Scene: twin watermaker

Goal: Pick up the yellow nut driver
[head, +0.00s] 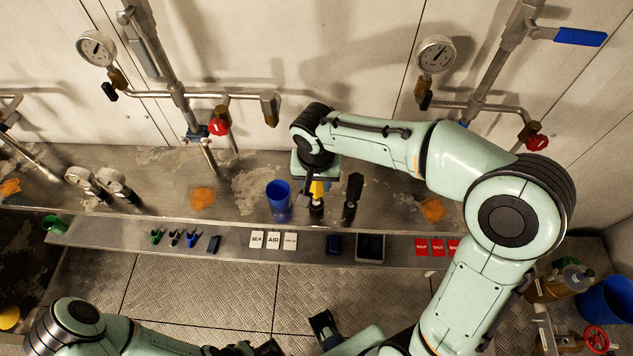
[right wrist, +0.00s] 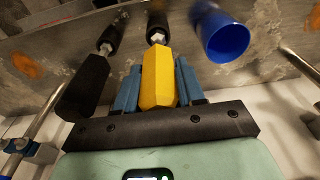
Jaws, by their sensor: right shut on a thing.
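The yellow nut driver (head: 317,187) stands upright at the metal bench, handle up, with a dark lower part below. In the right wrist view its yellow faceted handle (right wrist: 157,80) lies between the blue fingers of my right gripper (right wrist: 158,68). The right gripper (head: 316,178) is shut on this handle from above. The driver's shaft runs to a black piece at the bench. My left arm shows at the bottom left of the head view; its fingers cannot be made out clearly.
A blue cup (head: 278,196) stands just left of the driver, and a black-handled driver (head: 352,192) just right. Orange patches (head: 203,198) mark the bench. A lower shelf (head: 110,236) holds small tools, white labels (head: 273,240) and red tags (head: 436,247). Pipes with gauges (head: 97,48) rise behind.

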